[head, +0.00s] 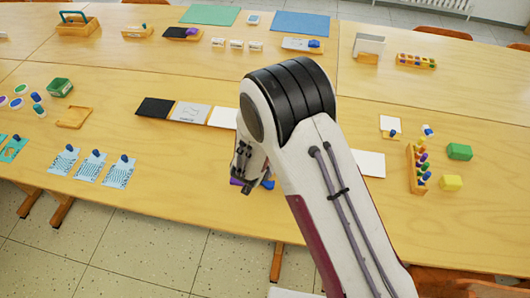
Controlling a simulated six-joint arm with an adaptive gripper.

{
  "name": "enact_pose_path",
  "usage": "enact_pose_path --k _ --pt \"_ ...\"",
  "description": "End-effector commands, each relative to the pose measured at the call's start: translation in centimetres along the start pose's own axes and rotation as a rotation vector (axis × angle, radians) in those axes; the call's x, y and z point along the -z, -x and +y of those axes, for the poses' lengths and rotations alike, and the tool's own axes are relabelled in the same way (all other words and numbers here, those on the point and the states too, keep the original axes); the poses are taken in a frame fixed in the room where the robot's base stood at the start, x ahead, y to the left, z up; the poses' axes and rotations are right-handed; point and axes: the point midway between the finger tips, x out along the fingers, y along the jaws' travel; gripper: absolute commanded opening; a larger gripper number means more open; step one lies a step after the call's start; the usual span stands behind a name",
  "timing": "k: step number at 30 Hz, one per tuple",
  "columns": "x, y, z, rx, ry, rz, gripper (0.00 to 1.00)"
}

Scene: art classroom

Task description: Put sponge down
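My gripper (250,186) points down over the front middle of the near table (180,220), mostly hidden behind my own arm. Small purple (236,181) and blue (267,184) pieces show at its fingertips; I cannot tell whether they are held or lie on the table, or whether either is the sponge. Two plain blocks that may be sponges sit at the right: a green block (459,151) and a yellow block (451,183). Both are apart from my gripper.
A black sheet (154,107), a grey sheet (190,112) and a white sheet (223,117) lie left of my arm. A wooden rack (415,170) with coloured pieces stands right. Patterned cards (91,166) lie front left. A wooden tray (74,118) is beyond them.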

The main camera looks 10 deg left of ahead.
Motion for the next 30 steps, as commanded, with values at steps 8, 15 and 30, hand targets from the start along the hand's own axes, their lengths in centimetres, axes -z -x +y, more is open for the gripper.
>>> enact_pose_path --k 8,15,30 --pt "-0.2 -0.2 0.0 0.0 0.0 0.0 0.32" --pt "-0.2 -0.2 0.0 0.0 0.0 0.0 0.47" --pt "0.1 0.9 -0.1 0.001 -0.001 0.001 0.47"
